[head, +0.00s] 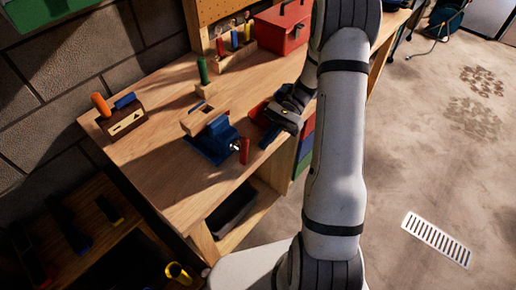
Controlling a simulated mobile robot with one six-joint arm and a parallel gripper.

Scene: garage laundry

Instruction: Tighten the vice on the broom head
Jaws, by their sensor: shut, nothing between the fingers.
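The blue vice (213,143) stands on the wooden workbench near its front edge. Its red handle (244,151) is at the right end, toward the edge. A wooden block, which looks like the broom head (200,120), lies across the top of the vice at its jaws. I cannot tell how firmly the jaws grip it. My gripper (272,124) is shut and empty, to the right of the vice and apart from the red handle. Its fingertips are dark and hard to make out.
The bench (160,165) is clear left of the vice. A green-handled tool (202,70) stands behind it. A block with orange and blue handles (122,116) is at the left end. A red toolbox (283,28) and a tool rack (235,56) are at the back.

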